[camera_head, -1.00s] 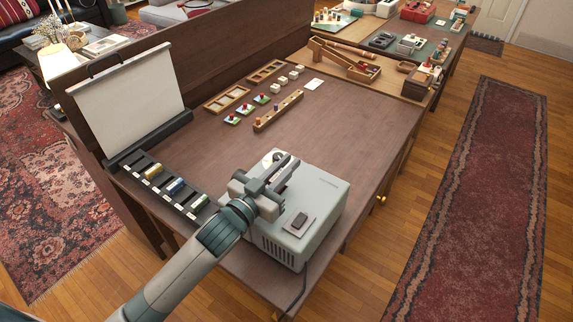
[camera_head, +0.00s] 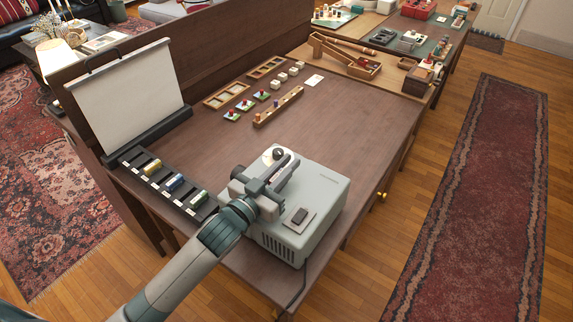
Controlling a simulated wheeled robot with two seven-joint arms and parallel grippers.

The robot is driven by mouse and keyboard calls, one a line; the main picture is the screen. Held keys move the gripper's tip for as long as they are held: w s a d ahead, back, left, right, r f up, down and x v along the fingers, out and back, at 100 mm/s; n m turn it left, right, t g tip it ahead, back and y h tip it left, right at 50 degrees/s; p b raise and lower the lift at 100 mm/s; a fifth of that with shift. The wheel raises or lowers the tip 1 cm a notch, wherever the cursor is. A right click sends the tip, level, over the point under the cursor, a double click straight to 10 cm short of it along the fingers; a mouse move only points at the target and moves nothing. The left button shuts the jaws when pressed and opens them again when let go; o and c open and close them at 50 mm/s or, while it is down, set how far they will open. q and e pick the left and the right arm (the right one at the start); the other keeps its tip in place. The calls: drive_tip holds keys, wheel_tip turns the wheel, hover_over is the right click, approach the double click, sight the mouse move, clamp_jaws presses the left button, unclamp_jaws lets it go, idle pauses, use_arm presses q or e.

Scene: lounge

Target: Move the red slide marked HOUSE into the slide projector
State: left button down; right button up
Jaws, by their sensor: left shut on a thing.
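My left gripper (camera_head: 286,172) is over the left part of the pale grey slide projector (camera_head: 322,192), its fingers low near the top. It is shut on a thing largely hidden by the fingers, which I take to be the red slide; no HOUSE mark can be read. A dark slide rack (camera_head: 131,155) to the left of the projector holds a yellow slide (camera_head: 152,167), a blue slide (camera_head: 174,183) and a green slide (camera_head: 198,200). No red slide shows in the rack. My right gripper is out of view.
A white projection screen (camera_head: 130,90) stands at the table's left. A wooden peg strip (camera_head: 279,108), small trays (camera_head: 227,95) and small pegged blocks (camera_head: 246,104) lie toward the back. The middle of the brown table (camera_head: 345,125) is clear. A cord hangs at the front.

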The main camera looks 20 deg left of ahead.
use_arm(q)
drive_tip(key=shift+f+b, duration=0.5)
drive_tip(key=shift+f, duration=0.4)
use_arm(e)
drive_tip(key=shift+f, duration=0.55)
